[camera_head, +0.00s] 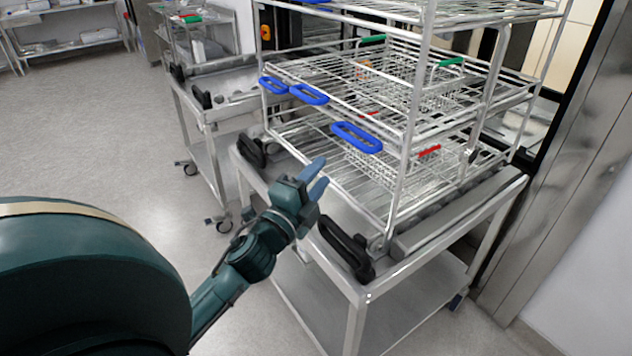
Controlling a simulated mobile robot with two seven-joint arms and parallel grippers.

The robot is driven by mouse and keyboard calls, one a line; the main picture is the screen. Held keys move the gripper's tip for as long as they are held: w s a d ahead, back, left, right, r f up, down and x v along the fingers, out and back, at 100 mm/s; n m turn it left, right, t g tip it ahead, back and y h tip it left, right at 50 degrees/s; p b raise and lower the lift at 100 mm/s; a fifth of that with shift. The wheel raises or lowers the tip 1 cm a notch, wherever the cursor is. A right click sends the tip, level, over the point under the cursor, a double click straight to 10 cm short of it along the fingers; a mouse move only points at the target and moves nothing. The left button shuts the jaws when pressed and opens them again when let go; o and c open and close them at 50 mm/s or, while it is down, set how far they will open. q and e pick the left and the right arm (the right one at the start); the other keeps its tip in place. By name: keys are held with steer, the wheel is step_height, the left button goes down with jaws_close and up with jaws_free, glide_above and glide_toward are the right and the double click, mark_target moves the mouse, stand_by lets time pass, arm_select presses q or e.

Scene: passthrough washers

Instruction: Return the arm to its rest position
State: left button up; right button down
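My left gripper (316,178) is at the middle of the view, at the end of my dark green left arm (245,258). Its blue-grey fingers point up and to the right, toward the wire rack (400,165) on the steel trolley (425,262). The fingers look a little apart, with nothing visible between them. The gripper shows in front of the trolley's near edge, close to its black handles (347,248). I cannot tell whether it touches anything. My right gripper is not in view.
The rack has several shelves with blue handles (357,137) and wire baskets. A second steel trolley (215,110) stands behind to the left. The grey floor (90,130) on the left is clear.

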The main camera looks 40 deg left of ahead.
arm_select(q)
steer(key=shift+s, duration=0.2)
stand_by(0.4)
steer(key=s+d+f+n+g+h+p, duration=0.1)
steer(key=s+d+f+n+g, duration=0.3)
steer(key=f, duration=0.7)
steer(key=s+d+f+n+g+h+p, duration=0.2)
steer(key=s+d+f+n+g, duration=0.3)
steer(key=s+d+f+n, duration=0.4)
steer(key=s+d+f+h, duration=0.1)
steer(key=s+d+f, duration=0.1)
steer(key=d, duration=0.3)
steer(key=shift+s+f+h, duration=0.25)
steer(key=shift+s+h, duration=0.15)
steer(key=shift+s, duration=0.35)
